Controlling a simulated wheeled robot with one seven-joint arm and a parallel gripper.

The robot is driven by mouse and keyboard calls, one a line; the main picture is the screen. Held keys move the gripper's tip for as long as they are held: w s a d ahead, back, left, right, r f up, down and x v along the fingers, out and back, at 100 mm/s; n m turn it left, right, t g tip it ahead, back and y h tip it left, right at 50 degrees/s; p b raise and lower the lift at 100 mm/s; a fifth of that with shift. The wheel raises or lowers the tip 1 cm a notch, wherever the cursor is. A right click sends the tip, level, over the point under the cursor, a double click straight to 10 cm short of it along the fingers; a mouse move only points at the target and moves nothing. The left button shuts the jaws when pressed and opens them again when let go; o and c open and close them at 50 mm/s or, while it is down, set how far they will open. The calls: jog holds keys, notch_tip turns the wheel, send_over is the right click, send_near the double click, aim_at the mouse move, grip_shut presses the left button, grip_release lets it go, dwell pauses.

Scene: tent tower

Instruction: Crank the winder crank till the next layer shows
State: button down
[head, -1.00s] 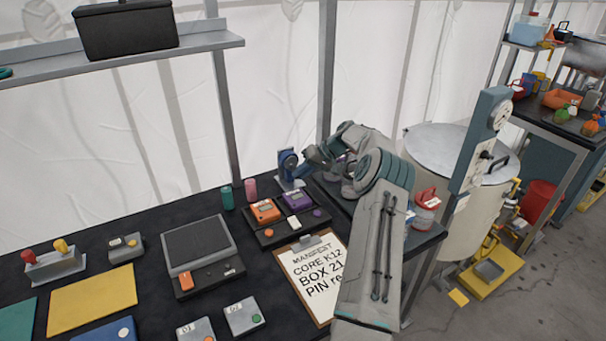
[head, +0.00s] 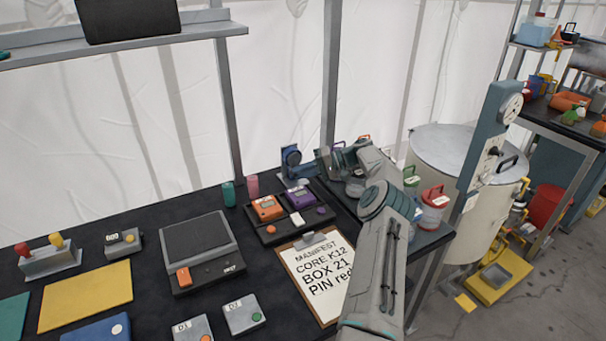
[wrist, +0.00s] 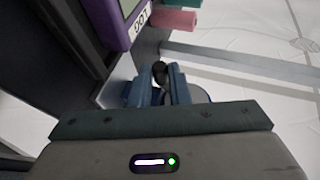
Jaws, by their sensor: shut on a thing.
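The winder (head: 291,160) is a small blue unit on a grey base at the back of the dark bench in the head view. In the wrist view my gripper (wrist: 159,88) has its two blue fingers closed around a small dark knob, the handle of the winder crank (wrist: 159,70). The rest of the crank is mostly hidden by the fingers and palm. In the head view my arm reaches in from the right, and its end beside the winder is hard to make out. I cannot tell which layer shows.
An orange device (head: 266,208) and a purple device (head: 299,197) sit on a dark tray just in front of the winder. A manifest clipboard (head: 318,275) lies nearer. A large drum (head: 462,160) stands right.

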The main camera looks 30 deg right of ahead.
dwell(0.3)
jog(key=c, duration=1.4)
grip_release()
jog(key=shift+o, duration=0.2)
jog(key=shift+r, duration=0.1)
jog(key=shift+r, duration=0.3)
jog(key=s+d+r+b, duration=0.3)
jog(key=s+d+r, duration=0.3)
jog(key=s+r, duration=0.3)
jog(key=shift+s+d+r, duration=0.25)
jog(key=shift+s+r, duration=0.05)
jog(key=shift+r, duration=0.3)
